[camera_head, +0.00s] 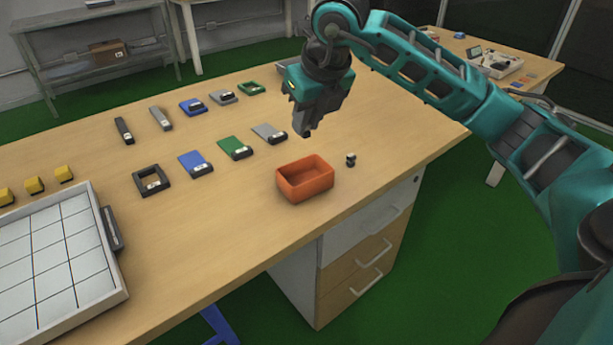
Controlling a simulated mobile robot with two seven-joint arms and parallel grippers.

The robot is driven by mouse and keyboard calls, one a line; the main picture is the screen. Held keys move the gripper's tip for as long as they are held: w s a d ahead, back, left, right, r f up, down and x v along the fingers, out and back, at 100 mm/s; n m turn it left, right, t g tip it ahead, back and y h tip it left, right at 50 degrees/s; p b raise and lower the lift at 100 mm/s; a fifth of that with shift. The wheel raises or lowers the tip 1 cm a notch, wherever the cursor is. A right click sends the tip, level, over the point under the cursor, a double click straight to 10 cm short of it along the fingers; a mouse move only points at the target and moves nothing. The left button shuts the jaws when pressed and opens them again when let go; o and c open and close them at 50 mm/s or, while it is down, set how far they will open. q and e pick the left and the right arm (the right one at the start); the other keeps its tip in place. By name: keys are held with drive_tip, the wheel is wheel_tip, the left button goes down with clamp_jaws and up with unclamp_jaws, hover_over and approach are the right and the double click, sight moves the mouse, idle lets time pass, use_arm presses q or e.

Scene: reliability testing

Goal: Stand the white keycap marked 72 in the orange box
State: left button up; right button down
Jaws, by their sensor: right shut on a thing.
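The orange box (305,190) stands open on the wooden table near its front right edge; its visible inside looks empty. My right gripper (304,130) hangs in the air above and behind the box, pointing down. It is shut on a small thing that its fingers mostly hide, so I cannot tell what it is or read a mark. A small dark piece with a white part (350,160) stands on the table just right of the box; its marking is too small to read. My left gripper is not in view.
Flat blue, green and grey pieces (235,148) lie in rows left of the box, with a black square frame (151,180). A white gridded tray (118,285) and yellow blocks (34,186) are at the left. The table between box and tray is clear.

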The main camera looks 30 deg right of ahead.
wheel_tip(320, 180, down, 6)
drive_tip(key=shift+f+b, duration=0.1)
drive_tip(key=shift+b, duration=0.45)
drive_tip(key=shift+f, duration=0.85)
wheel_tip(320, 180, down, 3)
drive_tip(key=shift+f+b, duration=0.2)
drive_tip(key=shift+b, duration=0.4)
drive_tip(key=shift+f, duration=0.15)
drive_tip(key=c, duration=1.1)
unclamp_jaws()
